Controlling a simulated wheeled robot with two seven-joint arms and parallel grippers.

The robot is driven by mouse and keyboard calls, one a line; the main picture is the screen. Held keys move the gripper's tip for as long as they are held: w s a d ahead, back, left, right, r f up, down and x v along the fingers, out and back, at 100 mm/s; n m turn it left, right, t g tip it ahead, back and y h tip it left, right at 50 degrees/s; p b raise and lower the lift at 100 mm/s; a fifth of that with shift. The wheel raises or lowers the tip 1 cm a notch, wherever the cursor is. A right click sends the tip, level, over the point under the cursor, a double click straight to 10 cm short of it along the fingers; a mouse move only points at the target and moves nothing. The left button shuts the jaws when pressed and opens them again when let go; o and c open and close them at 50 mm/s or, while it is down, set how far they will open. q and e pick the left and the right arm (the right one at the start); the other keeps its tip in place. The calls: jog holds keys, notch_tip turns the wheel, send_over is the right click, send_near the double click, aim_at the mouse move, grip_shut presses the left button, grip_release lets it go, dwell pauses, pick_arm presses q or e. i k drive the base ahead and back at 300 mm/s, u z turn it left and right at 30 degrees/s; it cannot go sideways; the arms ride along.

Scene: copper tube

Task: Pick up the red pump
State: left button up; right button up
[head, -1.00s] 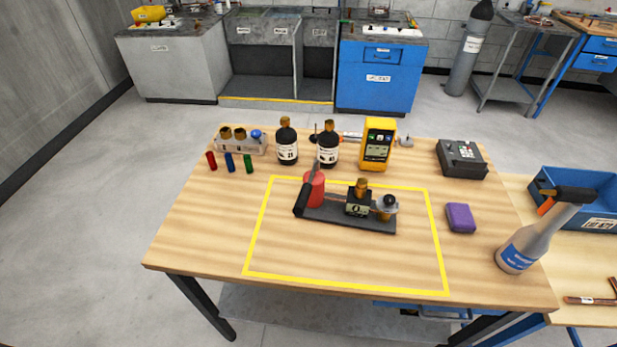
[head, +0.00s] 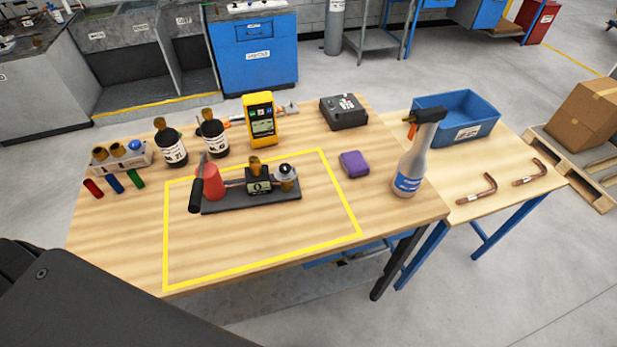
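The red pump (head: 213,183) stands upright on a dark base plate (head: 232,207) inside the yellow outline on the wooden table. A black handle (head: 197,194) is at its left side. A small black gauge-like block with a brass top (head: 258,182) and a silver and brass fitting (head: 286,177) stand on the same plate to its right. A dark part of my own arm fills the lower left corner of the head view. Neither of my grippers shows in this view.
Two dark bottles (head: 171,147), a yellow meter (head: 261,119) and a rack (head: 122,155) stand behind the plate. A purple block (head: 355,164) and a spray bottle (head: 413,163) are to its right. The table's front part inside the yellow outline is clear.

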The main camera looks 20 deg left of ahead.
aim_at(219, 195)
jog(key=z, duration=1.55)
jog(key=k, duration=1.55)
jog(key=u, duration=2.15)
